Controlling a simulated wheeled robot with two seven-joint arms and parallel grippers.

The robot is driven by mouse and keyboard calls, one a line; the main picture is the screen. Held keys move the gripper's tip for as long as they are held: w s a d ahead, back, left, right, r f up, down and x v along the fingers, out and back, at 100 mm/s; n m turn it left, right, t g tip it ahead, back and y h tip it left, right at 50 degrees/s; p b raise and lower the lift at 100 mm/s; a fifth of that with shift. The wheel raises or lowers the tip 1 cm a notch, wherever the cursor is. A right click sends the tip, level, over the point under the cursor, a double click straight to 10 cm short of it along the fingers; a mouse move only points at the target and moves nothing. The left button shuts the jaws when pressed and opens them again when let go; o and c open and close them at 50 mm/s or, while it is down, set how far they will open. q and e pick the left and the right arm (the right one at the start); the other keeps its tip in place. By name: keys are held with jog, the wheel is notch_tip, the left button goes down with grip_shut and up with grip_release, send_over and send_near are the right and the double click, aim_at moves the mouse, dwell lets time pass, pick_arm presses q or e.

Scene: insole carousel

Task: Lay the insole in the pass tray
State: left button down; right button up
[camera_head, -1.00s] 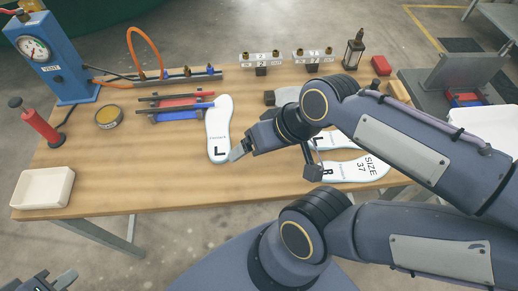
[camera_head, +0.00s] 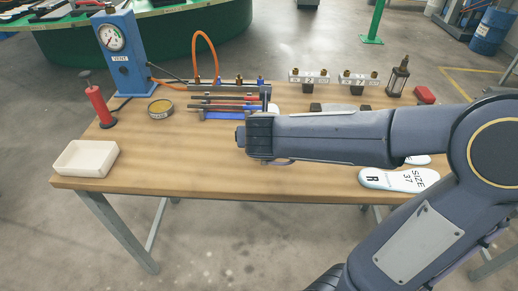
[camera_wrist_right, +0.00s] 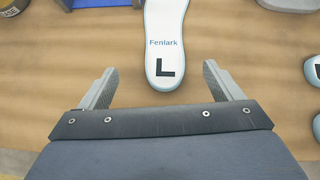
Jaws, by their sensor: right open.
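A white insole (camera_wrist_right: 165,45) marked "Fenlark" and "L" lies flat on the wooden table in the right wrist view. My right gripper (camera_wrist_right: 161,80) is open and empty, with its fingers on either side of the heel and apart from it. I cannot tell its height above the table. In the head view my right arm hides the gripper and most of that insole. A white tray (camera_head: 86,158), empty, stands at the table's left front corner; no label shows on it. My left gripper is out of view.
An insole marked R, size 37 (camera_head: 398,180), lies at the right, with another partly hidden behind it. A blue gauge stand (camera_head: 122,55), red pump (camera_head: 98,104), round tin (camera_head: 160,109) and rack of bars (camera_head: 225,102) stand at the back left. The left front tabletop is clear.

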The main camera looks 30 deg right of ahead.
jog(key=shift+s+f+m+g, duration=0.3)
jog(key=shift+f+m+g, duration=0.15)
jog(key=shift+f, duration=0.35)
jog(key=shift+d+f+m, duration=0.15)
jog(key=shift+f+m, duration=0.1)
jog(key=shift+f, duration=0.1)
jog(key=b+x, duration=0.2)
jog(key=x, duration=0.5)
jog(key=shift+f, duration=0.1)
jog(key=shift+c, duration=0.5)
